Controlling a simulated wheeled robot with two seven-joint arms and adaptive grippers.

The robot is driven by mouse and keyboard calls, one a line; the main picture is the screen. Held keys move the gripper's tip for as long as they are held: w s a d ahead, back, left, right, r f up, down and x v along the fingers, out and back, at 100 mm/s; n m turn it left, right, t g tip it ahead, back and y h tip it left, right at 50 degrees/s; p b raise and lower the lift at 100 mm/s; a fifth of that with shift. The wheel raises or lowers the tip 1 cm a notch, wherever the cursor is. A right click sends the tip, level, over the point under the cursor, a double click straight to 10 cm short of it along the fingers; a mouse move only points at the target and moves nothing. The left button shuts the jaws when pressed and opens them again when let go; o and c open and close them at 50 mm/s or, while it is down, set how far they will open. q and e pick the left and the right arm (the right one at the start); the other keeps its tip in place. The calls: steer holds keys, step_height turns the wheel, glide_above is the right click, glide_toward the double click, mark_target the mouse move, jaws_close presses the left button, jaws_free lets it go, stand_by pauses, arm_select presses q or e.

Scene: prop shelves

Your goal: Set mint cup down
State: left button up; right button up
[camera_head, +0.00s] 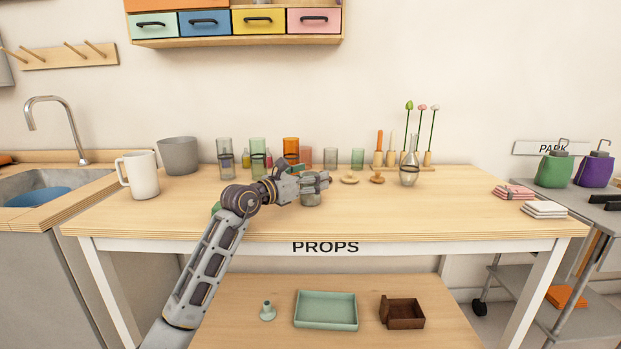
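My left arm reaches up from the bottom, and its gripper (322,181) points right, low over the front middle of the props table (450,205). A small grey-green cup (311,199) shows just below and behind the gripper. Its upper part is covered, and I cannot tell whether the fingers hold it or whether it rests on the table. A small pale green glass (358,158) stands upright further back. A bit of something green (215,208) shows behind my arm, mostly hidden. The fingers look close together, but their opening is unclear. My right gripper is out of view.
Coloured glasses (291,149) line the back, with wooden pieces (377,179) in front. A flask (409,172) and flower stand are right of them. A white mug (141,176) and grey pot (178,156) stand left. Folded cloths (543,209) lie right. The table's right-centre front is clear.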

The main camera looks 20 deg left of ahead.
arm_select(q)
steer(key=shift+r, duration=0.15)
steer(key=shift+s+a, duration=0.3)
steer(key=shift+s, duration=0.15)
steer(key=shift+p+v, duration=1)
steer(key=shift+v, duration=4.45)
steer(key=shift+s+d, duration=0.1)
steer(key=shift+s, duration=0.05)
